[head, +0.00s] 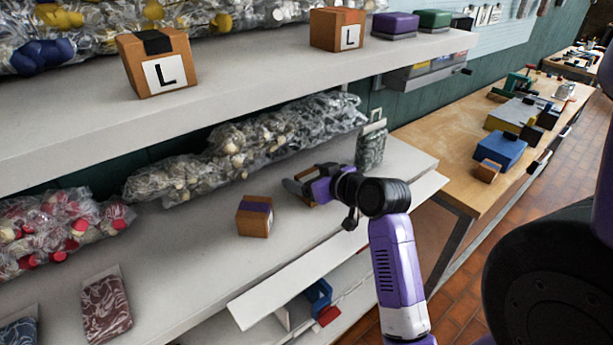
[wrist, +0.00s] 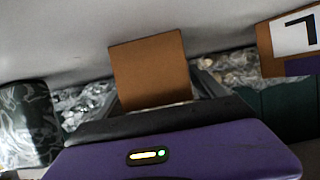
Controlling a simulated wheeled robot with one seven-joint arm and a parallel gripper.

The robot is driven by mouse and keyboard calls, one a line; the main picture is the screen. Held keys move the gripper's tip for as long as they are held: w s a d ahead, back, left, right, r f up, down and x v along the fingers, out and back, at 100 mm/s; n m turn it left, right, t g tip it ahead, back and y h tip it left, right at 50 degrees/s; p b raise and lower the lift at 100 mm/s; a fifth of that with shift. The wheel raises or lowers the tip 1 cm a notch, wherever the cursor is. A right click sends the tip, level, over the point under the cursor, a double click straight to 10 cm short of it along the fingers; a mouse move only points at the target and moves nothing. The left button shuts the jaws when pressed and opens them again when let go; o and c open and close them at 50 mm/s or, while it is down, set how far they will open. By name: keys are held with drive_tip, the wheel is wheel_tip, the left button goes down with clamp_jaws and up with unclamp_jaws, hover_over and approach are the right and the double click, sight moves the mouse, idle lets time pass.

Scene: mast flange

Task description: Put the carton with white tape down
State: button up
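My gripper (head: 300,188) is over the middle shelf, reaching in from the right. In the wrist view a plain brown carton (wrist: 150,70) sits between the two fingers, which close against its sides. No tape shows on the face turned to the wrist camera, so its tape colour is hidden. In the head view the gripper mostly covers this carton; only a little brown shows. I cannot tell whether it touches the shelf (head: 190,262). A second carton with purple tape (head: 255,216) stands on the shelf left of my gripper, apart from it; its L label shows upside down in the wrist view (wrist: 296,36).
Bagged goods (head: 250,145) line the back of the middle shelf, and a patterned pouch (head: 371,147) stands right of my gripper. The upper shelf (head: 250,75) overhangs, with a black-taped carton (head: 160,64) and another L carton (head: 338,29).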

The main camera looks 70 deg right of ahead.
drive_tip(key=shift+r, duration=0.15)
drive_tip(key=v, duration=1)
drive_tip(key=shift+s+r+p, duration=0.1)
drive_tip(key=shift+r+p, duration=0.05)
drive_tip(key=shift+p, duration=0.2)
drive_tip(key=shift+p+v, duration=0.65)
drive_tip(key=shift+v, duration=0.25)
